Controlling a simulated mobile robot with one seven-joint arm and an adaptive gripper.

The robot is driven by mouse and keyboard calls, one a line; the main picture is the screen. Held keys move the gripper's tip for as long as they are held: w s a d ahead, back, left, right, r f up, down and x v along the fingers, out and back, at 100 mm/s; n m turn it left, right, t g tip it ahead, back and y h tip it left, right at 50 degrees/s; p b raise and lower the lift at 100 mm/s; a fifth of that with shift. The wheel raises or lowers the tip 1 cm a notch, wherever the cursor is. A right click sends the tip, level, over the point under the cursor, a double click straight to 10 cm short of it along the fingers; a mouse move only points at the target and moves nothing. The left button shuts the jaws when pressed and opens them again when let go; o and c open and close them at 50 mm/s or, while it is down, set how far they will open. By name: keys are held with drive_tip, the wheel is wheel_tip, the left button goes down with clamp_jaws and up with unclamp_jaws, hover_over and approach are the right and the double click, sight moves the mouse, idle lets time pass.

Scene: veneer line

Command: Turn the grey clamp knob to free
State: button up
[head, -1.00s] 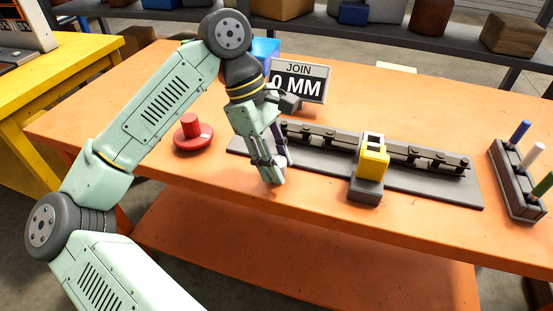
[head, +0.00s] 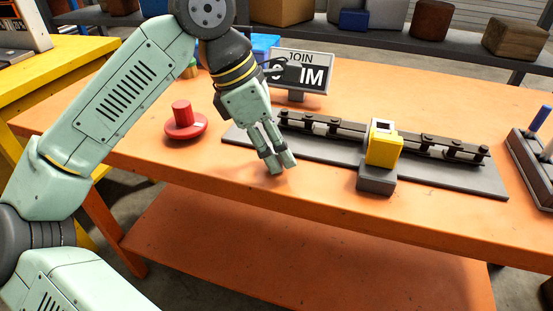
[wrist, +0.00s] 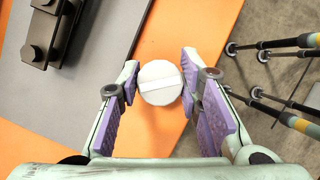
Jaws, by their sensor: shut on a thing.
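The grey clamp knob (wrist: 161,85) is a pale round disc with a lighter bar across its top, seen from above in the wrist view. The bar lies nearly level, tilted slightly up to the right. My gripper (wrist: 160,90) has its purple-padded fingers on either side of the knob and is shut on it. In the head view my gripper (head: 280,168) points down at the front left of the grey base plate (head: 450,180). The knob is hidden behind the fingers there.
A dark linked rail (head: 340,128) with a yellow block (head: 384,148) runs along the plate. A red knob (head: 185,120) stands to the left. A join sign (head: 313,75), partly covered by my arm, stands behind. A rack (head: 525,150) is at the right edge.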

drive_tip(key=n+t+b, duration=0.1)
drive_tip(key=n+b, duration=0.1)
drive_tip(key=n+t+y+b, duration=0.1)
drive_tip(key=n, duration=0.2)
drive_tip(key=shift+f+n+b, duration=0.2)
drive_tip(key=shift+n+b, duration=0.1)
drive_tip(key=shift+b, duration=0.1)
drive_tip(key=n+t+y+b, duration=0.1)
drive_tip(key=n+b, duration=0.1)
drive_tip(key=n, duration=0.3)
drive_tip(key=shift+r, duration=0.15)
drive_tip(key=o, duration=1.1)
drive_tip(key=shift+o, duration=0.2)
drive_tip(key=shift+r, duration=0.15)
drive_tip(key=v, duration=0.7)
drive_tip(key=shift+s, duration=0.25)
drive_tip(key=shift+d+r+t, duration=0.15)
drive_tip(key=shift+d+t, duration=0.05)
drive_tip(key=shift+t, duration=0.1)
